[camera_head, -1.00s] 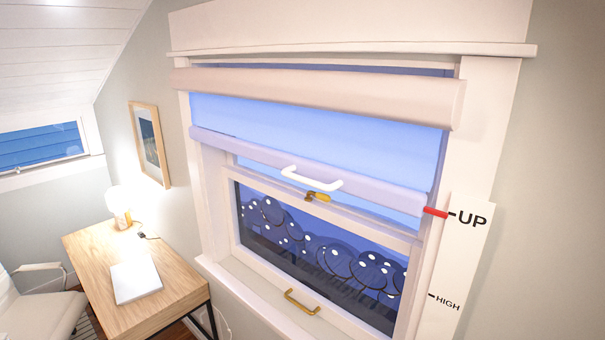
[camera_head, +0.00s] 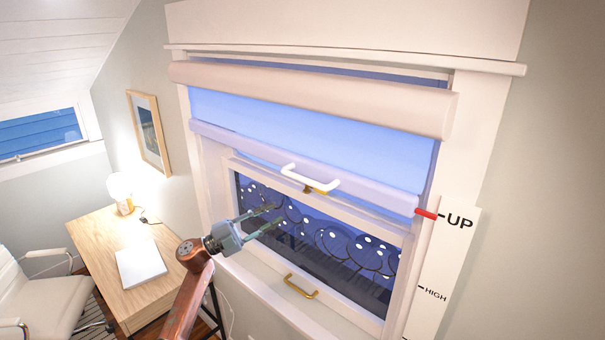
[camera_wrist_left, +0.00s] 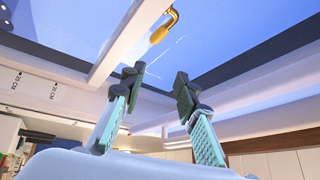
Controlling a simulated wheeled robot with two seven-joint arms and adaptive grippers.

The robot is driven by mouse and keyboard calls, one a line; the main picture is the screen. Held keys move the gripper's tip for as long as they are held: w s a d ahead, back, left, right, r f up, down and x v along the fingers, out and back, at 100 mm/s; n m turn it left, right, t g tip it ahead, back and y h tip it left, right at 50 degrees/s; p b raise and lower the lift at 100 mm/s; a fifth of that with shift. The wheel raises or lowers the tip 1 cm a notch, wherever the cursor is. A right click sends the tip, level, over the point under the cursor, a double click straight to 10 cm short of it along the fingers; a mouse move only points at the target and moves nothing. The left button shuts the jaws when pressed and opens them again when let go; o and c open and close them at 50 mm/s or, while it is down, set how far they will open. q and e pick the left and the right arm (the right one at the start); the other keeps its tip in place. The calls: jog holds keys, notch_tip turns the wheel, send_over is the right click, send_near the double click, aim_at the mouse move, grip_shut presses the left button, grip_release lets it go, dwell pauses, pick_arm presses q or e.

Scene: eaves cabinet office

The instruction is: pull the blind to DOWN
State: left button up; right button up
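The blind (camera_head: 320,131) is a translucent sheet hanging from a roller cover, with a pale bottom bar (camera_head: 365,190) across the upper window. A white handle (camera_head: 309,179) is on the bar. The bar's red pointer (camera_head: 427,214) is level with the UP mark (camera_head: 459,222) on the white scale. My left gripper (camera_head: 275,217) is open and empty, below and left of the white handle, in front of the lower pane. The left wrist view shows its two fingers (camera_wrist_left: 157,88) spread with nothing between them. My right gripper is not in view.
A brass latch (camera_head: 320,188) sits just behind the white handle, and a brass pull (camera_head: 300,286) is on the lower sash. A desk (camera_head: 105,252) with a laptop (camera_head: 140,264) and lamp stands at left, beside a chair (camera_head: 45,290).

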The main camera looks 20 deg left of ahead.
aim_at(298, 179)
pick_arm(q)
jog(key=s+d+r+m+g+h+p, duration=0.1)
jog(key=s+d+r+m+g, duration=0.3)
jog(key=r, duration=0.5)
jog(key=s+d+r+m+g+h+p, duration=0.1)
jog(key=s+d+r+m+g, duration=0.1)
jog(key=s+r+m, duration=0.35)
jog(key=shift+n, duration=0.55)
jog(key=w+d+r, duration=0.1)
jog(key=d, duration=0.1)
jog(key=d+r+p, duration=0.1)
jog(key=d, duration=0.1)
jog(key=w+d+r+p, duration=0.1)
jog(key=d, duration=0.1)
jog(key=shift+w+d+r, duration=0.2)
jog(key=shift+w+r, duration=0.15)
jog(key=shift+r, duration=0.05)
jog(key=shift+w+d+f+p, duration=0.1)
jog(key=shift+w+d+p, duration=0.15)
jog(key=shift+d+p, duration=0.05)
grip_shut()
